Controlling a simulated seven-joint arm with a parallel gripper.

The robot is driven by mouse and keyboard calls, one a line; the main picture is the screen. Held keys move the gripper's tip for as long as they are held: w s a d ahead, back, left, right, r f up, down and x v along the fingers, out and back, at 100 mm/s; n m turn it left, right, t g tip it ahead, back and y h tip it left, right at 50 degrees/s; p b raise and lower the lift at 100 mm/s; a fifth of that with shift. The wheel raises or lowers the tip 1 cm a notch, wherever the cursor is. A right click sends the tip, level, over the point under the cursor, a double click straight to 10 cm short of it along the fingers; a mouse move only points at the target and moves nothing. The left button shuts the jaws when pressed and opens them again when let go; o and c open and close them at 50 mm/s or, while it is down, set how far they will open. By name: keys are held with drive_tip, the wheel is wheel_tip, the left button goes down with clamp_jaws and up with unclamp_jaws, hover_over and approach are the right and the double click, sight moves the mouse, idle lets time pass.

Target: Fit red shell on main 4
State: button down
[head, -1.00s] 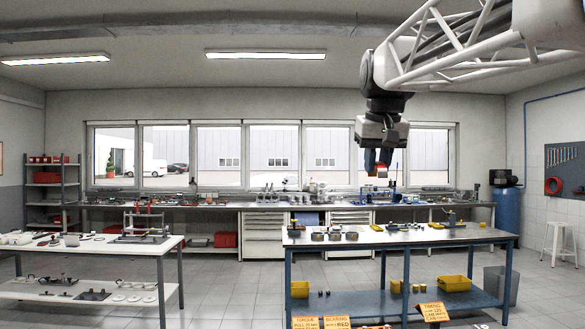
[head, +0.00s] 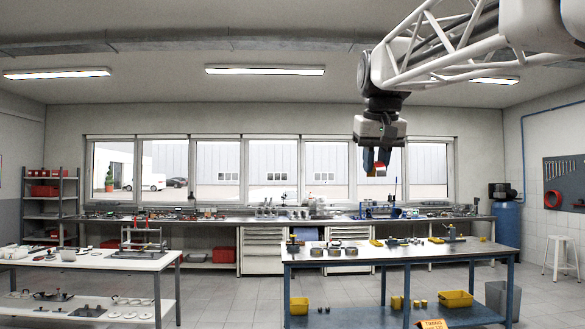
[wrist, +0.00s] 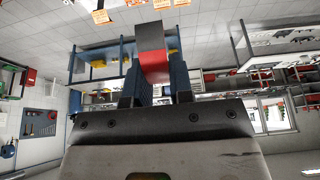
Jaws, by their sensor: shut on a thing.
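My gripper (head: 376,168) hangs in the air in front of the windows, above the blue-legged table, with its fingers pointing down. In the wrist view its two blue fingers (wrist: 152,85) are shut on the red shell (wrist: 151,50). The shell shows as a curved piece with a red edge and a darker face, and it sticks out past the fingertips. In the head view the shell (head: 379,170) is a small red and pale patch between the fingers. I cannot make out main 4 in either view.
The blue-legged table (head: 470,250) below carries several round parts (head: 318,251) and small fixtures (head: 452,235). Yellow bins (head: 456,298) stand on its lower shelf. A white table (head: 100,258) is at the left. A long bench (head: 225,219) runs under the windows. The air around my gripper is clear.

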wheel_tip(320, 180, up, 25)
idle(6.1)
drive_tip(key=shift+r, duration=0.25)
idle(0.4)
